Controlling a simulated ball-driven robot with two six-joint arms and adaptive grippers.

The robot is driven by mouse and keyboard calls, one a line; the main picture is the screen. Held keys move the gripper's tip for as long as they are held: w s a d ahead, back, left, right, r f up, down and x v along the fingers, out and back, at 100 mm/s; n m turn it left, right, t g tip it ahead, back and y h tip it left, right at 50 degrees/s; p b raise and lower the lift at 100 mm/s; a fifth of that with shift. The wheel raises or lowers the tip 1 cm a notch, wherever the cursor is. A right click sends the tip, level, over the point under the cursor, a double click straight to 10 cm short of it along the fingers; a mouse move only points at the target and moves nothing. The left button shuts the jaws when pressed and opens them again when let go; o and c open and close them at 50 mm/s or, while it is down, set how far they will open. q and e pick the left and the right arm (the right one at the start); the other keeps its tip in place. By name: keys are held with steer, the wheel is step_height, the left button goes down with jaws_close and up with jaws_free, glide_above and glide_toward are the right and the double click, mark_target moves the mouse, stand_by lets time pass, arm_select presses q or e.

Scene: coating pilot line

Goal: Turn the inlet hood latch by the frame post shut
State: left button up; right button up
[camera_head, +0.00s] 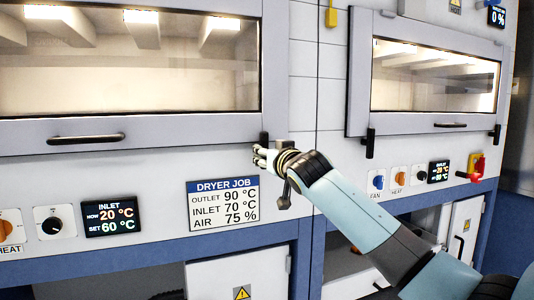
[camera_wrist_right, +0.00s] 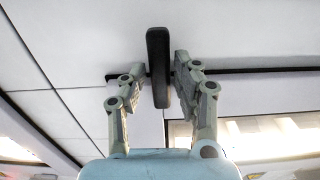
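The inlet hood (camera_head: 180,128) is the left glazed hood in the head view, lowered against the panel. A black latch (camera_head: 264,138) stands at its lower right corner; its lower part is hidden behind my right gripper (camera_head: 259,155). In the right wrist view the latch (camera_wrist_right: 158,65) is a dark upright bar between the two fingers of my right gripper (camera_wrist_right: 160,72). The fingers are apart, one on each side of the bar. A narrow gap shows on the left; I cannot tell whether the right finger touches it. My left gripper is not in view.
A second hood (camera_head: 436,122) on the right has black latches (camera_head: 370,143) at its lower corners. Knobs (camera_head: 377,182) and a red switch (camera_head: 477,168) sit further right.

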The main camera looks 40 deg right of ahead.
steer(key=shift+o, duration=1)
steer(key=shift+r, duration=0.15)
steer(key=v, duration=1.2)
